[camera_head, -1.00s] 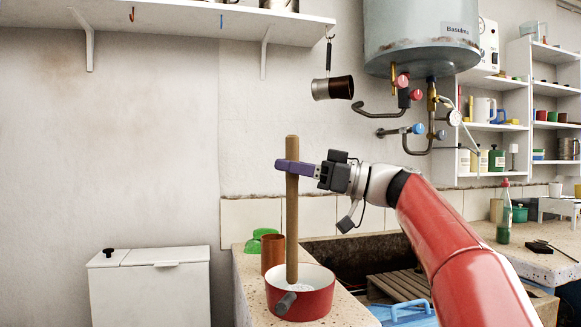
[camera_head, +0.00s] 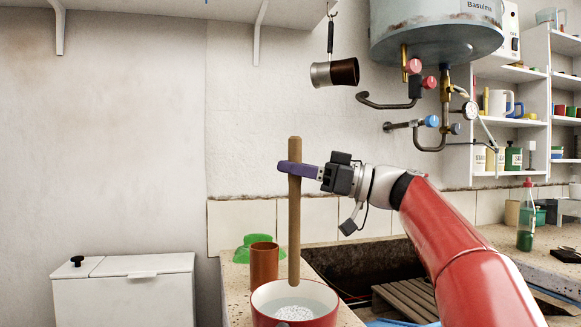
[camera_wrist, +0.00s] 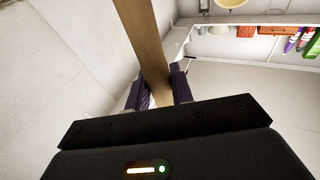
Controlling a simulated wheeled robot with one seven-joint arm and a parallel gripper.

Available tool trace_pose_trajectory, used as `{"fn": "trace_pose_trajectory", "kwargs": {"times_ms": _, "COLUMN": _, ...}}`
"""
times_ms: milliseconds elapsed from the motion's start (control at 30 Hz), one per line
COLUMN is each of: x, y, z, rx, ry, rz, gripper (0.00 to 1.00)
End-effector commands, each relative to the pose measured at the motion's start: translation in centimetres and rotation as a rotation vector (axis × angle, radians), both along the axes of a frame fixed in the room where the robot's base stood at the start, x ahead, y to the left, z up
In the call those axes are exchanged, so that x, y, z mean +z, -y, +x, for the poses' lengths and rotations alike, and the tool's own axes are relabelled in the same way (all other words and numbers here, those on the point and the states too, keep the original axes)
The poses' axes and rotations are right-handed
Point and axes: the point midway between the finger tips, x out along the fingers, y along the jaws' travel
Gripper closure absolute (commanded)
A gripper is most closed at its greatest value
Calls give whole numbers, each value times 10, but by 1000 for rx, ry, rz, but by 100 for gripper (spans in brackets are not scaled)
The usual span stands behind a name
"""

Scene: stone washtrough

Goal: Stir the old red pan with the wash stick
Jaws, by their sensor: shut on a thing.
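The old red pan (camera_head: 262,308) stands on the speckled stone ledge at the bottom of the head view, its near side cut off by the picture edge. Whitish, grainy contents show inside it. My gripper (camera_head: 297,169) is shut on the wooden wash stick (camera_head: 294,225) near its upper end and holds it upright. The stick's rounded lower end shows over the far part of the pan's opening; I cannot tell whether it touches the contents. In the wrist view, the purple fingers of my gripper (camera_wrist: 157,88) clasp the stick (camera_wrist: 140,35).
A copper-brown cup (camera_head: 264,265) and a green object (camera_head: 246,250) stand close behind the pan. The sunken trough (camera_head: 350,268) with a wooden slatted rack (camera_head: 405,300) lies to the right. A white bin (camera_head: 125,290) stands at left.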

Motion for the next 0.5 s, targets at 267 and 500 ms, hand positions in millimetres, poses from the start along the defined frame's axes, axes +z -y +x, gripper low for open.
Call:
{"fn": "trace_pose_trajectory", "kwargs": {"times_ms": 267, "x": -32, "y": 0, "z": 0, "rx": 0, "ry": 0, "rz": 0, "gripper": 100}}
{"fn": "trace_pose_trajectory", "kwargs": {"times_ms": 500, "x": -57, "y": 0, "z": 0, "rx": 0, "ry": 1, "rz": 0, "gripper": 100}}
